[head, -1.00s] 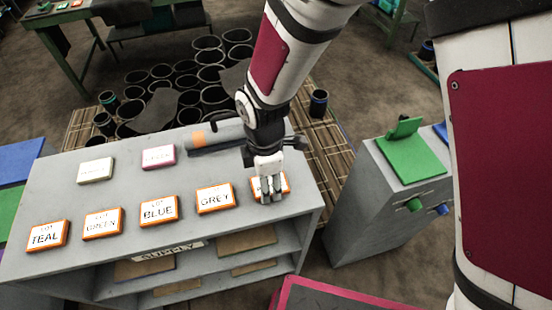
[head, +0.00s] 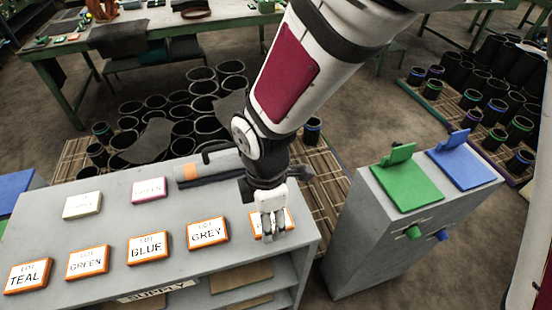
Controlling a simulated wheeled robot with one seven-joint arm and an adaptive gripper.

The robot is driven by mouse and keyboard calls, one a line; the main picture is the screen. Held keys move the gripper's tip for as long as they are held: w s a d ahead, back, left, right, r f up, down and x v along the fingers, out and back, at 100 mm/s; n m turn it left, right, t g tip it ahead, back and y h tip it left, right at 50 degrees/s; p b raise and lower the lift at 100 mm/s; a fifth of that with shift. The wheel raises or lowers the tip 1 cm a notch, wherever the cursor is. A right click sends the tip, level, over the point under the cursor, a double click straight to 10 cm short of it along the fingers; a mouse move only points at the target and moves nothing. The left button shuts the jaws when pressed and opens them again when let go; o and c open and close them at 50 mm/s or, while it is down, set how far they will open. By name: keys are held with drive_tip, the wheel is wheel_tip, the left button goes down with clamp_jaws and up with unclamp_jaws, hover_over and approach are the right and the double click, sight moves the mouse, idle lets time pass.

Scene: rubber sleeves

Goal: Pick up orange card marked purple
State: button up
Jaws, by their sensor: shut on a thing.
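An orange-edged card (head: 287,222) lies at the right end of the front row on the grey supply shelf top. My gripper (head: 272,236) points down over it, shut on it. My fingers hide most of its white face, so its word cannot be read. The other orange cards in the row read teal (head: 27,277), green (head: 88,262), blue (head: 148,248) and grey (head: 208,232). I cannot tell whether the held card is clear of the shelf top.
Behind the row lie a pale green-edged card (head: 82,205) and a pink-edged card (head: 149,190). A grey cabinet (head: 375,235) with green (head: 407,188) and blue (head: 464,167) plates stands to the right.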

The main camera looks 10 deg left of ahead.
drive_tip(key=s+d+r+p, duration=0.1)
drive_tip(key=s+d, duration=0.6)
drive_tip(key=shift+d+r, duration=0.2)
drive_tip(key=shift+s+d+r+p, duration=0.1)
drive_tip(key=shift+d+p, duration=0.05)
drive_tip(key=shift+p, duration=0.65)
drive_tip(key=p, duration=0.2)
drive_tip(key=s+d+p, duration=0.1)
drive_tip(key=p, duration=0.1)
drive_tip(key=shift+s+d+p, duration=0.2)
drive_tip(key=shift+s+p, duration=0.05)
drive_tip(key=shift+p, duration=0.1)
